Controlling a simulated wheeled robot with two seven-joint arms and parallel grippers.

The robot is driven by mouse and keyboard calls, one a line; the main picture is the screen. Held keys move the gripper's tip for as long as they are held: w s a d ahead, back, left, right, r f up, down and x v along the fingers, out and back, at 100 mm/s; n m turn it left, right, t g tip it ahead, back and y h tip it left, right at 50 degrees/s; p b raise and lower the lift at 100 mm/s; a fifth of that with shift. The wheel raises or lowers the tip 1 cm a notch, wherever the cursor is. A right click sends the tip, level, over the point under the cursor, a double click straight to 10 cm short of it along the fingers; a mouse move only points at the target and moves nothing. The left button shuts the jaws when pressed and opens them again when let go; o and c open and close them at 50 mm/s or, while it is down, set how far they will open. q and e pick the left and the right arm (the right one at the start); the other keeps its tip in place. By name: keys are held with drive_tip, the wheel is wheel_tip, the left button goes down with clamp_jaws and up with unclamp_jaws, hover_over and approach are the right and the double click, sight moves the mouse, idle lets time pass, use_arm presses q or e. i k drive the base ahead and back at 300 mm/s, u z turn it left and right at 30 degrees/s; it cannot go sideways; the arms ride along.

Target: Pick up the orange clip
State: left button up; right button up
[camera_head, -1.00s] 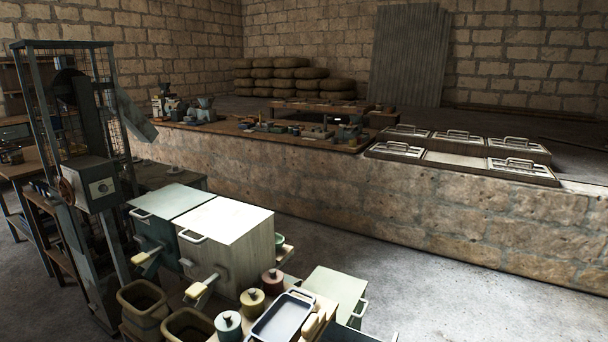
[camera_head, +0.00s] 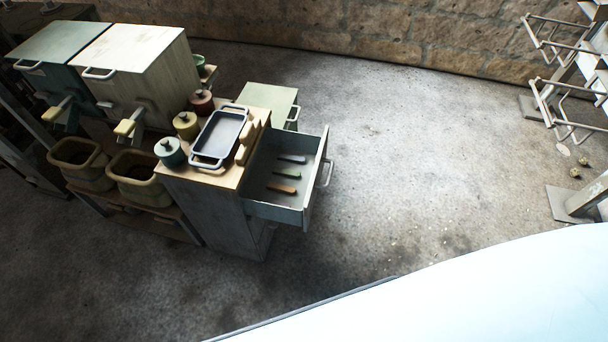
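An orange clip (camera_head: 283,188) lies in the open drawer (camera_head: 261,211) of a small cabinet, nearest the drawer's front left side. A green clip (camera_head: 287,173) and a grey clip (camera_head: 292,159) lie behind it in the same drawer, apart from it and roughly parallel. The clips are small in this view, so their detail is unclear. Neither of my grippers shows in the head view.
The cabinet top (camera_head: 228,176) carries a blue-grey tray (camera_head: 219,138) and lidded jars (camera_head: 170,152). Two bins (camera_head: 137,178) stand to its left. Open floor (camera_head: 400,180) lies right of the drawer. A metal rack (camera_head: 561,90) stands far right. A pale surface (camera_head: 480,300) fills the lower right.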

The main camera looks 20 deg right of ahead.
sight(274, 186)
drive_tip(key=u, duration=1.4)
drive_tip(key=k, duration=0.95)
drive_tip(key=z, duration=1.45)
drive_tip(key=i, duration=0.5)
drive_tip(key=z, duration=0.05)
